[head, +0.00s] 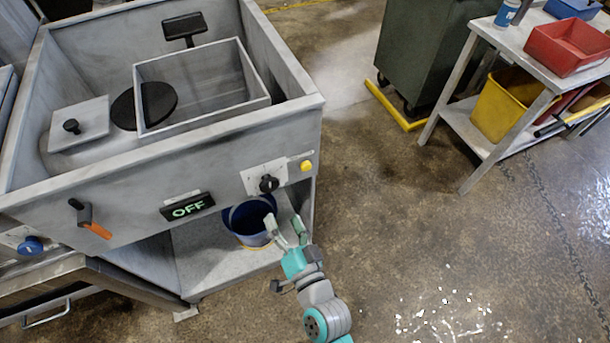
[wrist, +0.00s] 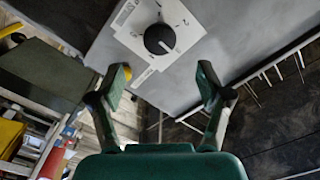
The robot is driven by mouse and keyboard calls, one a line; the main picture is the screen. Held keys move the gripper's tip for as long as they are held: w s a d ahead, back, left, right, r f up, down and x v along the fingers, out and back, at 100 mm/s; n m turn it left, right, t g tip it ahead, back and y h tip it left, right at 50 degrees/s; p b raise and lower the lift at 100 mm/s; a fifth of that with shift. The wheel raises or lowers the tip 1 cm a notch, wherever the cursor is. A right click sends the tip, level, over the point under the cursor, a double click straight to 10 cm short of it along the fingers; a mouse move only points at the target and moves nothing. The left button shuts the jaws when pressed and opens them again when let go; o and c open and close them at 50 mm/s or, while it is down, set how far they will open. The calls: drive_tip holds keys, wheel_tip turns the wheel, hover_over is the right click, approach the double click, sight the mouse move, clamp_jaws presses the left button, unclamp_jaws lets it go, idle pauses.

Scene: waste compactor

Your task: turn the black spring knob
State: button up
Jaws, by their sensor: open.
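A round black knob (head: 268,183) sits on a light square plate on the front panel of the grey compactor, near its right corner. In the wrist view the knob (wrist: 159,38) shows a white pointer line, with number marks on the plate around it. My gripper (head: 286,224) is below the knob and in front of the panel. In the wrist view my gripper (wrist: 165,80) has its fingers spread wide, with nothing between them. The knob shows beyond the fingertips, roughly midway between them and higher in the picture, apart from both fingers.
A yellow button (head: 306,166) is just right of the knob. An OFF display (head: 188,206), an orange-handled switch (head: 93,222) and a blue knob (head: 31,245) are further left. A blue bucket (head: 248,220) stands on the shelf below.

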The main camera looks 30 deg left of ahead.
sight(270, 188)
drive_tip(key=x, duration=1.1)
drive_tip(key=c, duration=1.1)
